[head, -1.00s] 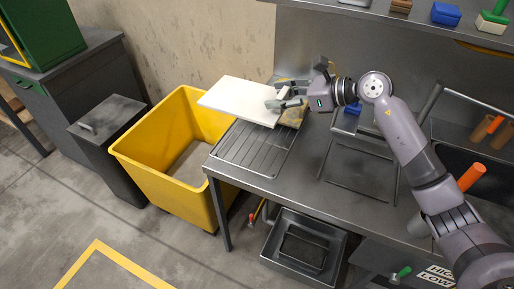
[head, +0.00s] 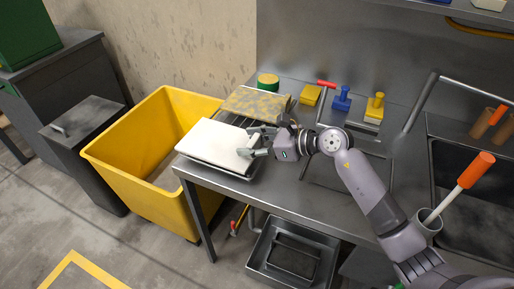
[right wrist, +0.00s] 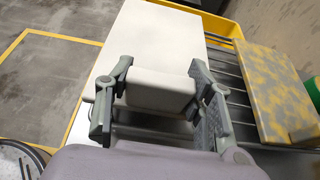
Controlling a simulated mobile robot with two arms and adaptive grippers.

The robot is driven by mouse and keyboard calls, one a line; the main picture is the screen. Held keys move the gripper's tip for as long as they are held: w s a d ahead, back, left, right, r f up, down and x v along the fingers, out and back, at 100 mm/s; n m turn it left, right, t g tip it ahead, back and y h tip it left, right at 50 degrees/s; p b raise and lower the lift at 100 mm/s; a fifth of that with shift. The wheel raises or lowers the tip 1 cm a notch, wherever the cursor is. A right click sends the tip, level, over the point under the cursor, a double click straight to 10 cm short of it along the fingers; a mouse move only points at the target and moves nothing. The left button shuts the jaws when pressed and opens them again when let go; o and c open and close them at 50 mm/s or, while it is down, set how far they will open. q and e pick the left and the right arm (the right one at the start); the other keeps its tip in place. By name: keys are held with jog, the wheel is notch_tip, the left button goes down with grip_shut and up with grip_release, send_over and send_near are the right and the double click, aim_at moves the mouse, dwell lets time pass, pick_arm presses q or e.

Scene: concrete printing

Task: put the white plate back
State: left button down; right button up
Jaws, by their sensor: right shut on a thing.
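The white plate (head: 213,141) lies roughly flat over the front part of the ribbed drain rack (head: 232,119), at the left end of the steel counter. My right gripper (head: 257,142) is at the plate's right side. In the right wrist view, its fingers (right wrist: 160,104) are shut on the white block-shaped grip (right wrist: 158,91) of the plate. Whether the plate touches the rack or hangs just above it, I cannot tell. A yellow-and-grey mottled plate (head: 257,103) lies on the rack behind; it also shows in the right wrist view (right wrist: 275,85). My left gripper is not in view.
A yellow bin (head: 125,150) stands left of the counter. Behind the rack are a green-and-yellow round thing (head: 268,81), a yellow block (head: 311,95), and blue (head: 341,99) and yellow (head: 375,105) handled tools. A cup (head: 428,221) with an orange-handled tool stands by the sink.

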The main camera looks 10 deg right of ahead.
jog(key=shift+w+d+f, duration=0.1)
jog(key=shift+f, duration=0.6)
jog(key=shift+w+d, duration=0.15)
jog(key=shift+d, duration=0.05)
jog(key=shift+a, duration=0.25)
jog(key=o, duration=1.5)
jog(key=shift+d+f, duration=0.1)
jog(key=shift+f, duration=0.1)
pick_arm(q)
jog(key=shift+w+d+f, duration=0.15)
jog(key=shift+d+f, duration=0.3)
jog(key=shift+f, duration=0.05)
pick_arm(e)
jog(key=shift+o, duration=0.2)
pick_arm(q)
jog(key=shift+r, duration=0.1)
pick_arm(e)
jog(key=shift+r, duration=0.1)
jog(key=shift+s+d+r, duration=0.1)
jog(key=shift+s+r, duration=0.1)
jog(key=shift+r, duration=0.05)
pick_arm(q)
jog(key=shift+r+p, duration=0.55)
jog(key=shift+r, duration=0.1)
pick_arm(e)
jog(key=v, duration=0.7)
